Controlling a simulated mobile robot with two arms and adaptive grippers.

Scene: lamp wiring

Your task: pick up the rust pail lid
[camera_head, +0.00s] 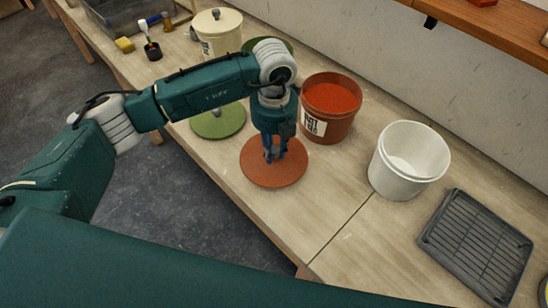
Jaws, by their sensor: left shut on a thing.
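The rust pail lid (262,176) is a flat round reddish-brown disc at the front part of the bench, left of the rust pail. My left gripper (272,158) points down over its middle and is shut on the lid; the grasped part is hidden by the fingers. I cannot tell whether the lid touches the bench or is slightly above it. The rust pail (315,133) stands upright and open just behind and right of the gripper, with orange-red contents and a white label. My right gripper is out of view.
A white open pail (386,178) and a dark ribbed tray (459,258) stand to the right. A green lid (227,124) lies to the left. A cream lidded pail (211,46) stands farther back, near a black cup (153,53). A wooden shelf (500,26) juts from the wall.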

